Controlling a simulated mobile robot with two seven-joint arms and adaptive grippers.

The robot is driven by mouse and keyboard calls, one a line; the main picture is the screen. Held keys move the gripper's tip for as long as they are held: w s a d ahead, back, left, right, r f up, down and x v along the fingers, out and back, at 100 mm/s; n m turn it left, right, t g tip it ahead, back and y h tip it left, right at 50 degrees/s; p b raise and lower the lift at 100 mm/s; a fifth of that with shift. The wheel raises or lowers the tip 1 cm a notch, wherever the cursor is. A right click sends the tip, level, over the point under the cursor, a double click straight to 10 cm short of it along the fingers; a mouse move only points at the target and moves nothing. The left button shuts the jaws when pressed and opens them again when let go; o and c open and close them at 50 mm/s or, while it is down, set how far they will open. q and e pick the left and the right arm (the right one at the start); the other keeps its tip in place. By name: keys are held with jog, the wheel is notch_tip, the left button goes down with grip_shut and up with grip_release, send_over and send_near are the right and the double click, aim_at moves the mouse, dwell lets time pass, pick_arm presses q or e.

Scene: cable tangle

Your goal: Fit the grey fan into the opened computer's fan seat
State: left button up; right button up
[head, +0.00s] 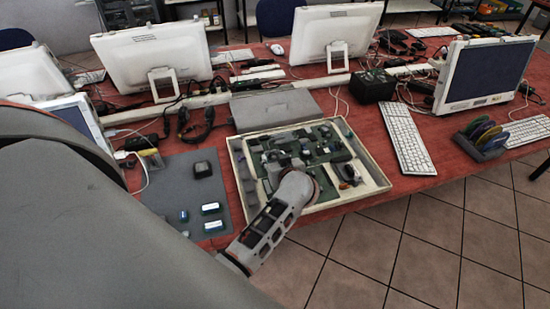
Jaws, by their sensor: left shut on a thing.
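The opened computer (377,165) lies flat on the red table, a shallow cream case with green boards and parts inside. My left gripper (300,188) is above its front middle, seen from behind, with its fingers hidden by my own wrist. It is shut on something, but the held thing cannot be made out. The grey fan is not clearly visible anywhere. The fan seat cannot be picked out, and part of the case's front is covered by my wrist. My right gripper is not in view.
A grey mat (179,181) left of the computer holds a dark square part (202,170) and several small blue-and-white modules. A grey flat box (275,108) stands behind the case. A white keyboard (408,138) lies to its right. Monitors and cables fill the back.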

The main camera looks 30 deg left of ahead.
pick_arm(q)
jog(key=shift+s+f, duration=0.25)
jog(key=shift+f, duration=0.55)
jog(key=o, duration=0.9)
jog(key=shift+o, duration=1.4)
jog(key=shift+f, duration=0.15)
jog(key=shift+d, duration=0.1)
notch_tip(320, 180, up, 11)
jog(key=shift+w+a, duration=0.25)
jog(key=shift+r, duration=0.2)
jog(key=shift+r, duration=2.95)
